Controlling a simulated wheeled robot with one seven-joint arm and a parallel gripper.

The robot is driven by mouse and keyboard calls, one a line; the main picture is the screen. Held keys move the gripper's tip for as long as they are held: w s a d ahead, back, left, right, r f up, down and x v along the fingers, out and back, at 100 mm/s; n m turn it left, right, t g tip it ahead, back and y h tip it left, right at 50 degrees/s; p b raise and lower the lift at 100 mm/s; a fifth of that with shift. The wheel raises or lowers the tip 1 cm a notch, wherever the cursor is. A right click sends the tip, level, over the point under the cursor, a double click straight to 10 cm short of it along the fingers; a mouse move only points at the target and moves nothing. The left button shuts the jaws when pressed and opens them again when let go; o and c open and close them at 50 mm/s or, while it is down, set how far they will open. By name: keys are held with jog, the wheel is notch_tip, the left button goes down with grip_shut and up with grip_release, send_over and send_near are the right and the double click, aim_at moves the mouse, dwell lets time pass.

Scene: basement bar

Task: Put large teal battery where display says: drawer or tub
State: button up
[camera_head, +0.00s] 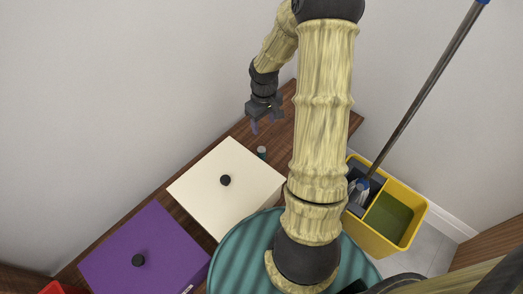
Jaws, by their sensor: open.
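A small teal cylinder (262,152), which looks like the battery, stands on the wooden top just behind the far corner of a cream box. My gripper (263,128) is open and empty, and appears above and beyond the cylinder, apart from it. The cream box (223,199) has a black knob on its upper face. A purple box (150,250) with a black knob lies nearer, at lower left. Which of these is a drawer front I cannot tell. A red thing (62,288), cut off at the bottom left edge, may be the tub. I see no readable display.
A yellow mop bucket (403,236) with a long-handled mop (428,88) stands on the floor at right. The wooden top (281,131) has bare room behind the cream box. A pale wall (110,90) runs along the left. My arm hides the middle.

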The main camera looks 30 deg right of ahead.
aim_at(261, 149)
jog(key=shift+d+f, duration=0.1)
notch_tip(261, 149, down, 12)
jog(key=b, duration=0.5)
dwell(0.4)
jog(key=f+b, duration=0.2)
jog(key=f, duration=0.1)
jog(key=a+f+b, duration=0.1)
jog(key=f, duration=0.1)
jog(key=shift+w+f+b, duration=0.15)
jog(key=shift+f+b, duration=0.05)
jog(key=shift+b, duration=0.2)
jog(key=shift+r, duration=0.1)
grip_shut()
